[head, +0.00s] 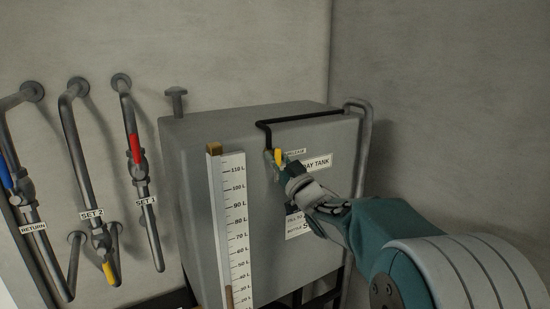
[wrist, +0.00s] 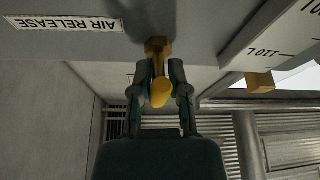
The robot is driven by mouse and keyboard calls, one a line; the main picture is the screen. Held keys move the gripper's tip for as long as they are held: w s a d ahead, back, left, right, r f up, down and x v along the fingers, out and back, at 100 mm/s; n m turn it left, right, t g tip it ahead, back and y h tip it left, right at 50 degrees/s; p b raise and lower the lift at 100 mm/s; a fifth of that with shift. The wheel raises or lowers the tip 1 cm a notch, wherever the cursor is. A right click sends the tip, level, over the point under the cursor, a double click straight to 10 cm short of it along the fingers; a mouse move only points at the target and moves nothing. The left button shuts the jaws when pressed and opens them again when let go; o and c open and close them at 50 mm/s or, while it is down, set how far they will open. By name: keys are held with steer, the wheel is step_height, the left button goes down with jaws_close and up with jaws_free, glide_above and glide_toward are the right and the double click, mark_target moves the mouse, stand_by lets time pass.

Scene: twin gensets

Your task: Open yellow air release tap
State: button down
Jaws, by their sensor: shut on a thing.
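The yellow air release tap (head: 279,158) sits on the upper front face of the grey day tank (head: 190,190), below a black pipe. In the wrist view the yellow tap (wrist: 160,92) shows between the two fingers, beside an upside-down "AIR RELEASE" label (wrist: 66,23). My gripper (head: 284,170) reaches in from the right in the head view and is at the tap. In the wrist view my gripper (wrist: 161,88) is shut on the tap's yellow handle. The fingers partly hide the handle's sides.
A white level scale (head: 235,230) stands at the tank's left front. Left of it are wall pipes with a red-handled valve (head: 135,149), a yellow-handled valve (head: 109,272) and a blue-handled valve (head: 6,176). A grey pipe (head: 364,150) runs down the tank's right side.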

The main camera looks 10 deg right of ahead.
stand_by(0.3)
steer(key=c, duration=0.7)
jaws_free()
steer(key=v, duration=1.2)
steer(key=shift+o, duration=0.3)
steer(key=shift+w, duration=0.1)
